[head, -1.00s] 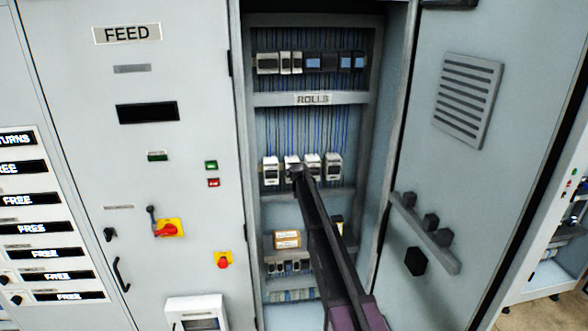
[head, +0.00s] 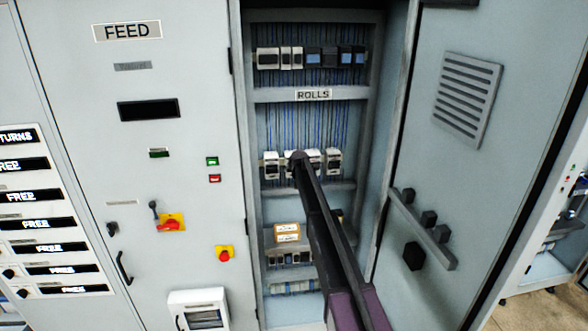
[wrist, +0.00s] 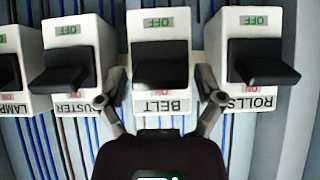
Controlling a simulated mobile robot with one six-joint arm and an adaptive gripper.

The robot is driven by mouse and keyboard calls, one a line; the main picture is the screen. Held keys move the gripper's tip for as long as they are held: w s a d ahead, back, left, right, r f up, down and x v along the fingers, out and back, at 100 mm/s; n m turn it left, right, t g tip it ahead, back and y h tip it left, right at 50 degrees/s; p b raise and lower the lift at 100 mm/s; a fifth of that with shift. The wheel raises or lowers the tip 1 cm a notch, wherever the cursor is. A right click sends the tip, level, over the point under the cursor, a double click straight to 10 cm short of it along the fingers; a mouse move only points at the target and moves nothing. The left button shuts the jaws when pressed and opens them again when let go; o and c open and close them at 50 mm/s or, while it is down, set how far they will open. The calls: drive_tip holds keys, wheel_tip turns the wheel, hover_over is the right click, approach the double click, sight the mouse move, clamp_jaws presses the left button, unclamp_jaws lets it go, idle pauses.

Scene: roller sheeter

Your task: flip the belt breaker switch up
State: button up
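The belt breaker (wrist: 161,22) is a white block with a BELT label, a green OFF mark at its top and a black switch lever (wrist: 160,62) in its middle. Its lower mark is hidden. My gripper (wrist: 161,86) is open, with one finger on each side of the belt breaker's lower part. I cannot tell whether the fingers touch it. In the head view my gripper (head: 298,158) is at the row of white breakers in the open cabinet and covers part of it.
The rolls breaker (wrist: 245,90) is close on the right and the duster breaker (wrist: 65,90) close on the left. The lamp breaker (wrist: 10,70) is further left. The open cabinet door (head: 450,160) stands right of my arm. A ROLLS strip (head: 345,95) runs above the breaker row.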

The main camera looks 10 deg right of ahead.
drive_tip(key=shift+s+f+b, duration=0.15)
drive_tip(key=shift+f+b, duration=0.1)
drive_tip(key=shift+b, duration=0.35)
drive_tip(key=shift+s+f+t+b, duration=0.1)
drive_tip(key=shift+f+t+b, duration=0.15)
drive_tip(key=shift+t+b, duration=0.65)
drive_tip(key=s+f+b, duration=0.9)
drive_tip(key=s+b, duration=0.1)
drive_tip(key=s, duration=0.2)
drive_tip(key=s+f+t+b, duration=0.1)
drive_tip(key=s+f+b, duration=0.9)
drive_tip(key=s, duration=0.3)
drive_tip(key=shift+f+b, duration=0.15)
drive_tip(key=shift+b, duration=0.65)
idle(1.2)
drive_tip(key=shift+s, duration=0.15)
idle(0.3)
